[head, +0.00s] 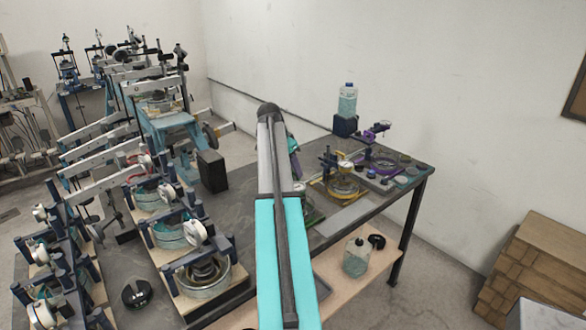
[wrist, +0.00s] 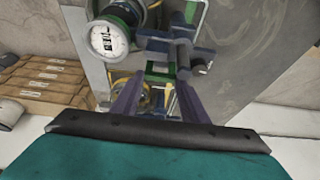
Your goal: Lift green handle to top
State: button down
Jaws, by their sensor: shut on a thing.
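In the wrist view, my gripper (wrist: 158,88) has its two purple fingers on either side of a green piece (wrist: 160,70), which looks like the green handle. The fingers are shut on it, though the contact itself is partly hidden. The handle belongs to a device with a dark blue clamp-like part (wrist: 180,48) and a round white dial gauge (wrist: 108,38) to its upper left.
The device stands on a long grey table (head: 345,215). To its right are a yellow-ringed device (head: 342,187), a purple one (head: 385,162) and a bottle on a dark block (head: 347,100). Several similar devices crowd the left. A bottle (head: 356,258) stands on the lower shelf.

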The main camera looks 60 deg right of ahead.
notch_tip(320, 180, up, 5)
jog(key=shift+d+f+p, duration=0.1)
jog(key=shift+p, duration=0.25)
jog(key=c, duration=1.2)
grip_release()
jog(key=shift+o, duration=0.8)
jog(key=shift+s, duration=0.1)
jog(key=shift+a, duration=0.2)
jog(key=b+v, duration=0.3)
jog(key=v, duration=1)
jog(key=shift+r+b, duration=0.4)
